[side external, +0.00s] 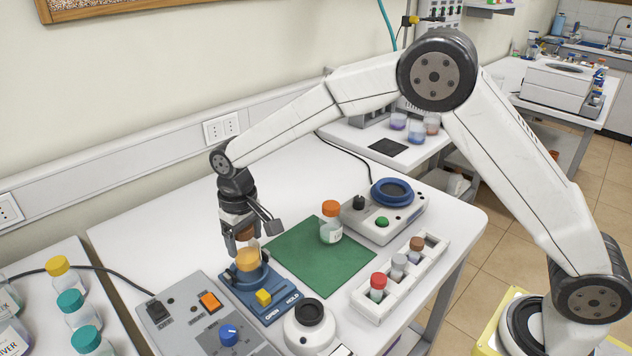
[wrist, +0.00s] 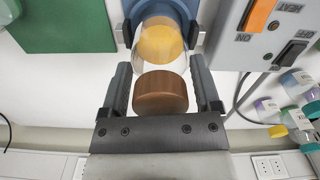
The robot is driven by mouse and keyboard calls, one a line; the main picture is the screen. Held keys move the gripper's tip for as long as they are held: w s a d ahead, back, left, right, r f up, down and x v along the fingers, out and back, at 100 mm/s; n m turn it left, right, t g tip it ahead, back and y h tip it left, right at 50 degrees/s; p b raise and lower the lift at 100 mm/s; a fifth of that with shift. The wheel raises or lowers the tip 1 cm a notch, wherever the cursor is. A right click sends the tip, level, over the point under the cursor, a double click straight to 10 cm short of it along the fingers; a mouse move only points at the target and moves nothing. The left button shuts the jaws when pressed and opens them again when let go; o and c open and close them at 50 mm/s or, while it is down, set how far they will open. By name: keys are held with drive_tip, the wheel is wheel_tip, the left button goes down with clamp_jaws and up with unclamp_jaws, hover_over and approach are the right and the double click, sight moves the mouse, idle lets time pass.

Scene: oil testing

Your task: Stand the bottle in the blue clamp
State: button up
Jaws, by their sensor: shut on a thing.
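The bottle (side external: 248,260) has a brown cap and amber liquid. It stands about upright at the blue clamp (side external: 272,305), with its lower end at the clamp's ring. I cannot tell whether it rests on the clamp's floor. My gripper (side external: 246,229) comes down from above and is shut on the bottle near its cap. In the wrist view the brown cap (wrist: 160,93) lies between my two fingers (wrist: 160,85), and the amber body reaches to the blue clamp (wrist: 127,28). The clamp has a yellow knob (side external: 263,297) at its front, by the OPEN and HOLD labels.
A grey control box (side external: 190,318) stands left of the clamp. A green mat (side external: 300,262) with an orange-capped bottle (side external: 331,222) lies to the right.

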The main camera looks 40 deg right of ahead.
sight(245, 250)
drive_tip(key=shift+w+f, duration=0.25)
drive_tip(key=shift+f, duration=1.5)
drive_tip(key=shift+f, duration=0.15)
drive_tip(key=o, duration=1.2)
wheel_tip(245, 250, up, 12)
drive_tip(key=shift+r, duration=0.2)
drive_tip(key=shift+s+d, duration=0.1)
